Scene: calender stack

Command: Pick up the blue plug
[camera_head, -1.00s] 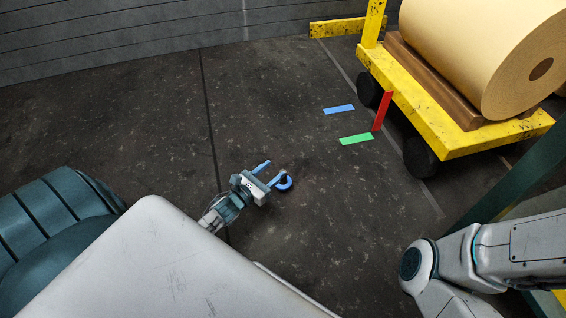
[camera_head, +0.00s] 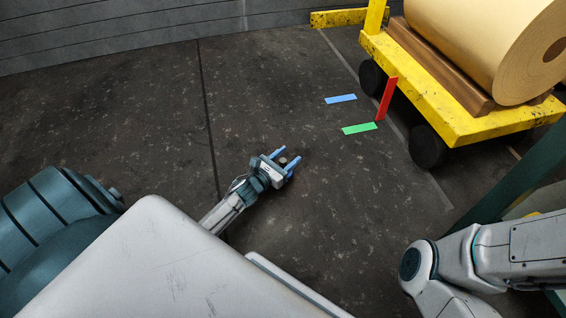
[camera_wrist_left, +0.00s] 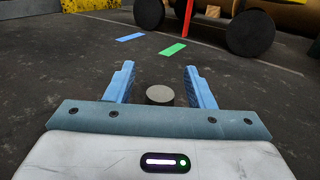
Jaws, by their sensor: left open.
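My left gripper (camera_head: 290,155) is open, its two blue fingers reaching out over the dark floor. A small round plug-like piece (camera_head: 283,161) shows between the fingers. In the left wrist view, the left gripper (camera_wrist_left: 159,68) has this short cylinder (camera_wrist_left: 160,95) between its fingers, with a gap on both sides. Its top looks grey there, not blue, and its lower part is partly hidden by the gripper's body. My right gripper is out of view; only part of my right arm shows at the right.
A yellow cart (camera_head: 450,112) with dark wheels carries a large tan roll (camera_head: 480,45) at the upper right. A blue strip (camera_head: 340,99), a green strip (camera_head: 359,128) and a red strip (camera_head: 386,100) are near it. The floor (camera_head: 280,90) between my left gripper and the far wall is clear.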

